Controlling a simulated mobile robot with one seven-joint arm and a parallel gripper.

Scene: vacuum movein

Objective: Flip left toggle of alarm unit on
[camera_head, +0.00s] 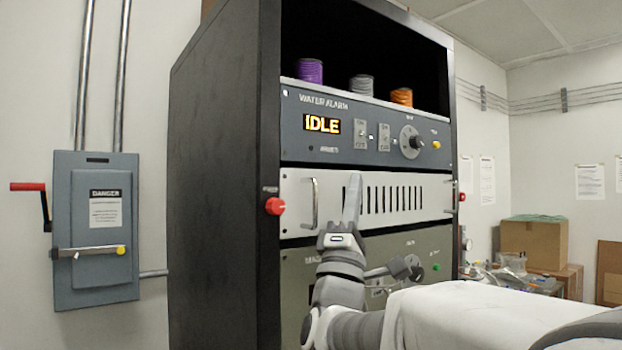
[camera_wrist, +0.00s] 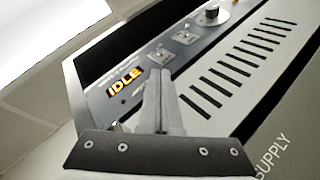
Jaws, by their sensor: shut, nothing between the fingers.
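The alarm unit (camera_head: 318,127) is a dark panel labelled WATER ALARM in the upper part of the rack, with a lit IDLE display; it also shows in the wrist view (camera_wrist: 136,107). Its left toggle (camera_head: 360,135) sits just right of the display, and a right toggle (camera_head: 384,138) is beside it. In the wrist view the left toggle (camera_wrist: 160,55) shows just past the fingertips. My gripper (camera_head: 353,177) is shut and empty, pointing up in front of the white vented panel, below the left toggle. It also shows in the wrist view (camera_wrist: 157,72). The toggle's exact position is too small to tell.
A round knob (camera_head: 411,142) and yellow button (camera_head: 436,145) are right of the toggles. A metal handle (camera_head: 314,203) and red knob (camera_head: 274,206) sit at the white panel's left. Wire spools (camera_head: 361,88) stand on the shelf above.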

